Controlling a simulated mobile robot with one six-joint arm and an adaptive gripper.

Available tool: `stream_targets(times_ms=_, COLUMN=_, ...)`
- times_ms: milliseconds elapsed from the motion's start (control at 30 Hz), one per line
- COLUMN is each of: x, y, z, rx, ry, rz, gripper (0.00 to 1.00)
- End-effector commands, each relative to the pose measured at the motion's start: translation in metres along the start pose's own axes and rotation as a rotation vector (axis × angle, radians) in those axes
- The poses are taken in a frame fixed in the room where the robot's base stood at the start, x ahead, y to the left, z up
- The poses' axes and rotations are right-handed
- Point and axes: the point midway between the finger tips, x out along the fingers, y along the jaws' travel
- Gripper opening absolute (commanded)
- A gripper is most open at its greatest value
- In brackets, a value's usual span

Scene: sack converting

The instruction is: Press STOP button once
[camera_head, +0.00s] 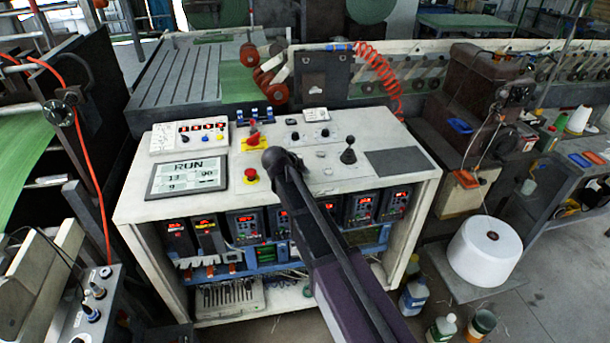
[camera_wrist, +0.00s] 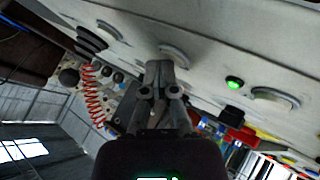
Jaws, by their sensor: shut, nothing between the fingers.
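The white control cabinet (camera_head: 215,200) stands mid-picture, with a screen (camera_head: 187,174) reading RUN. A red mushroom button (camera_head: 250,175) is on its top, left of my arm's end. A red part with a yellow base (camera_head: 254,141) sits behind it. I cannot read which control is marked STOP. My gripper (camera_wrist: 160,68) is shut and empty in the wrist view. Its tips are close to a pale panel and just below a grey round button (camera_wrist: 174,56); contact cannot be told. A lit green button (camera_wrist: 234,83) is to the right. In the head view my arm hides its fingertips.
A joystick (camera_head: 348,152) and a dark pad (camera_head: 395,162) occupy the right of the cabinet top. A red coiled cord (camera_head: 382,72) hangs behind. A white roll (camera_head: 485,250) stands at the right. Bottles (camera_head: 413,297) stand on the floor below.

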Motion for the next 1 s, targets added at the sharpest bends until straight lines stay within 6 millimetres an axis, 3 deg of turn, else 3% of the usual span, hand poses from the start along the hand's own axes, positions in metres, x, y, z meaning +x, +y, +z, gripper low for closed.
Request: stream_targets(times_ms=1000, x=-0.018, y=0.013, z=-0.013, rx=0.000, ry=0.000, rz=0.000, gripper=0.00)
